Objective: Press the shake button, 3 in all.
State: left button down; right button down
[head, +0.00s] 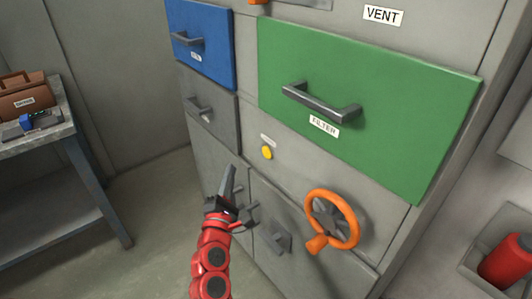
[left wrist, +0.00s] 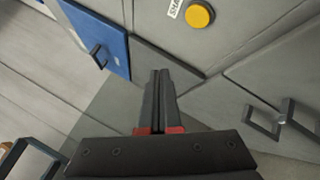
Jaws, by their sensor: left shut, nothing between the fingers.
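The shake button is a round yellow button (head: 266,152) on the grey cabinet front, below the green filter drawer, with a small label just above it. In the left wrist view the yellow button (left wrist: 199,15) is at the top, right of the fingertips, beside a partly cut-off label. My left gripper (head: 230,168) is shut and empty, in front of the cabinet, left of and a little below the button in the head view. In the left wrist view its fingers (left wrist: 159,75) lie together and point toward the cabinet, apart from the button. My right gripper is not in view.
The green drawer (head: 405,110) has a bar handle. An orange handwheel (head: 350,222) is to the button's lower right. A blue drawer (head: 215,62) and a grey drawer (head: 222,120) are to the left. A workbench (head: 50,140) stands far left. Grey handles project below.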

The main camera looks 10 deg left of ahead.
aim_at(263, 149)
pick_arm(q)
jog(key=w+d+p, duration=0.2)
jog(key=w+d, duration=0.3)
jog(key=w, duration=0.2)
jog(key=shift+d, duration=0.2)
dwell(0.4)
dwell(1.9)
jog(key=shift+w+d, duration=0.25)
jog(key=shift+w, duration=0.1)
jog(key=shift+w+d, duration=0.25)
jog(key=shift+w, duration=0.05)
dwell(0.9)
jog(key=shift+s+a, duration=0.5)
jog(key=shift+s, duration=0.15)
